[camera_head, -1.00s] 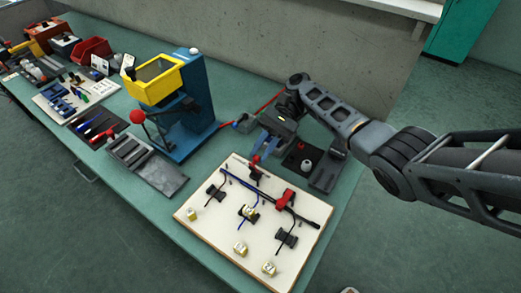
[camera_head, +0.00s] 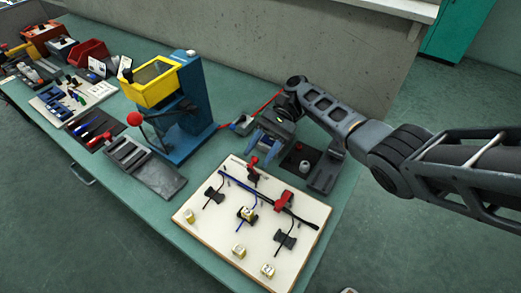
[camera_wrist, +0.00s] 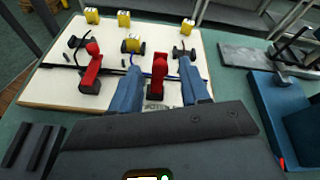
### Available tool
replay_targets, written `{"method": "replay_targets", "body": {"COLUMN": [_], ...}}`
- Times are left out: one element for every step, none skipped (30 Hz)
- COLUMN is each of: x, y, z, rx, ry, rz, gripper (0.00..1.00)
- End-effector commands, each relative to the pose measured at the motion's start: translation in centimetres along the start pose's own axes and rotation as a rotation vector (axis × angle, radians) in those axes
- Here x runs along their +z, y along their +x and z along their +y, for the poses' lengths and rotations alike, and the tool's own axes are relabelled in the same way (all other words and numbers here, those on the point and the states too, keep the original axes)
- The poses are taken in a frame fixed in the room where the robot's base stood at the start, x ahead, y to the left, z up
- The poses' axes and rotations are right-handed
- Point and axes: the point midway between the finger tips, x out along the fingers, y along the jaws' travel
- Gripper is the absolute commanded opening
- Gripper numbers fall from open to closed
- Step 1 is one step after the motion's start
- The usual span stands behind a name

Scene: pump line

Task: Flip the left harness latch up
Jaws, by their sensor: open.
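The pale harness board (camera_head: 228,236) lies on the green bench, with a dark cable along it and two red latches. The left latch (camera_head: 253,174) sits near the board's far edge. My gripper (camera_head: 262,158), with blue fingers, is open right by it. In the wrist view my gripper (camera_wrist: 162,82) has its fingers on either side of this red latch (camera_wrist: 159,74), with gaps visible and no clear contact. The other red latch (camera_head: 284,199) is nearer the right edge; the wrist view shows it at left (camera_wrist: 91,72).
Black clips and several small yellow-and-white blocks (camera_head: 268,270) are on the board. A blue press with a yellow hopper (camera_head: 151,84) stands to the left. A dark fixture (camera_head: 325,175) stands behind the board, close to my arm.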

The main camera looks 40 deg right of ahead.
Motion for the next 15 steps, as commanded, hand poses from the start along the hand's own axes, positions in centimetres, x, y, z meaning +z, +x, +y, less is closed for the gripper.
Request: {"method": "replay_targets", "body": {"x": [0.0,0.0,0.0,0.0,0.0,-0.1,-0.1,-0.1,-0.1,-0.1,-0.1,-0.1,-0.1,-0.1,-0.1], "y": [0.0,-0.1,-0.2,-0.4,-0.6,-1.1,-1.5,-1.9,-2.5,-3.1,-3.4,-4.0,-4.5,-4.9,-5.5], "z": [0.0,0.0,0.0,0.0,0.0,0.0,0.0,0.0,0.0,0.0,0.0,0.0,0.0,0.0,0.0], "rx": [0.0,0.0,0.0,0.0,0.0,0.001,0.001,0.0,0.001,0.0,0.002,0.002,0.002,0.002,0.0], "ry": [0.0,0.0,0.0,-0.001,-0.001,0.0,0.0,0.0,0.002,0.003,0.002,0.001,0.001,0.002,0.003], "rz": [0.0,0.0,0.0,0.0,0.0,0.001,0.002,0.003,0.003,0.005,0.003,0.003,0.003,0.004,0.004], "gripper": [0.46,0.46,0.46,0.46,0.46,0.46,0.46,0.46,0.46,0.46,0.46,0.46,0.46,0.46,0.46]}}
